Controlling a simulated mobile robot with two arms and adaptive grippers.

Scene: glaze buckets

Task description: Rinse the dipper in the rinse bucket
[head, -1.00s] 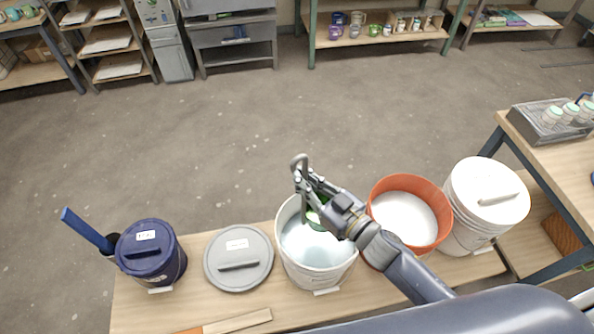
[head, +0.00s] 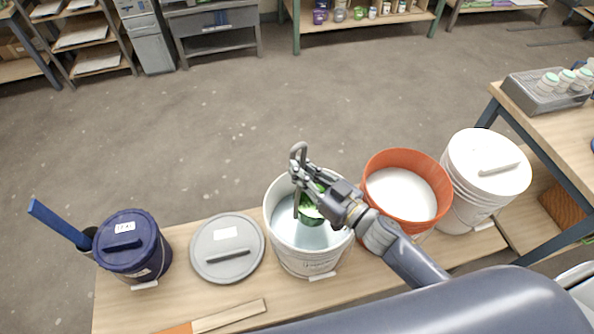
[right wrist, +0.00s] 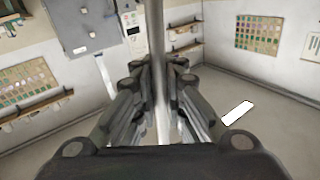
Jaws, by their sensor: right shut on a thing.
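The dipper has a grey hooked handle (head: 298,158) and a green cup (head: 309,208). My right gripper (head: 312,184) is shut on the handle above the rinse bucket (head: 307,262), a white bucket of pale bluish water. The cup is inside the bucket's rim, partly hidden by my gripper; I cannot tell whether it touches the water. In the right wrist view the handle (right wrist: 156,45) stands upright between the fingers (right wrist: 160,85). My left gripper is not in view.
An orange bucket (head: 440,180) of white liquid and a lidded white bucket (head: 470,205) stand close on the right. A grey lid (head: 215,262) and a dark blue lidded bucket (head: 150,262) are on the left. A wooden strip (head: 232,315) lies in front.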

